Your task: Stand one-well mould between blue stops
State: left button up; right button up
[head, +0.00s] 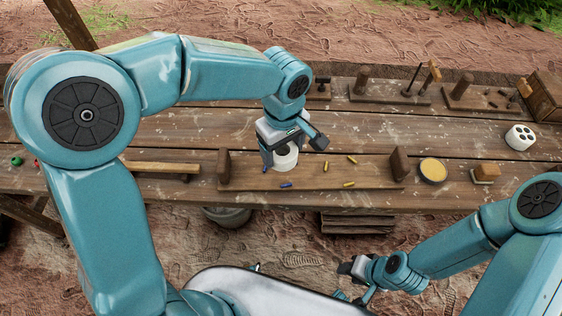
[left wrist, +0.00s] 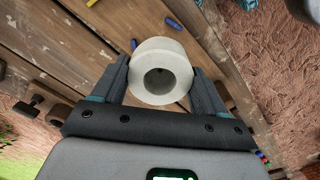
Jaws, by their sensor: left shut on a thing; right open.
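The one-well mould (head: 287,159) is a white cylinder with a single round hole, which faces the left wrist view (left wrist: 163,60). My left gripper (head: 292,146) is shut on it, one finger on each side. The mould is over the left part of a wooden board; I cannot tell whether it touches the wood. Two small blue stops show near it, one at its left (head: 264,169) and one in front (head: 286,185). My right gripper (head: 352,276) is open and empty, off the table's front edge.
The board (head: 312,178) has upright end blocks and several yellow pegs (head: 325,166). To its right are a round dish of yellow stuff (head: 432,171) and a small wooden block (head: 486,173). A white mould with several wells (head: 520,137) stands farther right. Wooden stands line the back.

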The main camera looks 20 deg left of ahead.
aim_at(282, 150)
pick_arm(q)
jog(key=shift+w+f, duration=0.1)
jog(key=shift+f, duration=0.85)
notch_tip(282, 150, down, 4)
jog(key=shift+a+r, duration=0.1)
jog(key=shift+r, duration=0.1)
jog(key=shift+f, duration=0.2)
jog(key=shift+f+b, duration=0.15)
jog(key=shift+b, duration=0.2)
jog(key=o, duration=1.2)
notch_tip(282, 150, up, 12)
jog(key=shift+r+p, duration=0.25)
jog(key=shift+p, duration=0.45)
